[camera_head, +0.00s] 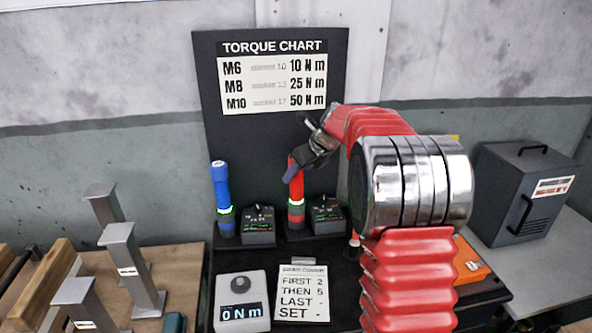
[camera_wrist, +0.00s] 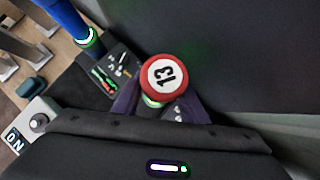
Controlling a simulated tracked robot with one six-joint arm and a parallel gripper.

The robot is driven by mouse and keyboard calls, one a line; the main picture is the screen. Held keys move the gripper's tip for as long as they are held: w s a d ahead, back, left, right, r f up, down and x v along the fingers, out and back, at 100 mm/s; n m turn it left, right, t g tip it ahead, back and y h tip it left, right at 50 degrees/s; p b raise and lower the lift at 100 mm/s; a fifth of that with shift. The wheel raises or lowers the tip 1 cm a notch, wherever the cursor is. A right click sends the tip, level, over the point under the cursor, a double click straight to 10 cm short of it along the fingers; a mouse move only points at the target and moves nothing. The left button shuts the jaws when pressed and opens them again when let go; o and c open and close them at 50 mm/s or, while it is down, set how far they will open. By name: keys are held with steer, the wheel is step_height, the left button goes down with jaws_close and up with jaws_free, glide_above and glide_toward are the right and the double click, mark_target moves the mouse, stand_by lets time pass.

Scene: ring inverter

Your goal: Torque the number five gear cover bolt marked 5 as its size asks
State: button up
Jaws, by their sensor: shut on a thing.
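A red tool (camera_head: 296,190) stands upright in its holder on the dark stand, with a lit green ring near its base. Its round top (camera_wrist: 164,76) reads 13 in the wrist view. My gripper (camera_head: 300,160) is shut on its upper part; the fingers flank it in the wrist view. A blue tool (camera_head: 221,190) stands upright to its left, also with a green ring. The torque chart (camera_head: 272,78) lists M6 10 Nm, M8 25 Nm and M10 50 Nm. A setting box (camera_head: 241,300) with a knob reads 0 Nm. The bolt marked 5 is not in view.
A card (camera_head: 301,293) reads FIRST 2, THEN 5, LAST -, SET -. Small dark trays (camera_head: 258,226) sit beside the tools. Grey metal posts (camera_head: 130,265) stand at left. A dark case (camera_head: 525,190) and an orange box (camera_head: 470,262) are at right. My arm hides part of the stand.

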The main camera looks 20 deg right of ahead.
stand_by(0.8)
steer(key=o, duration=1.4)
steer(key=shift+f, duration=0.1)
steer(key=shift+f, duration=0.15)
steer(key=v, duration=1.4)
steer(key=shift+w, duration=0.1)
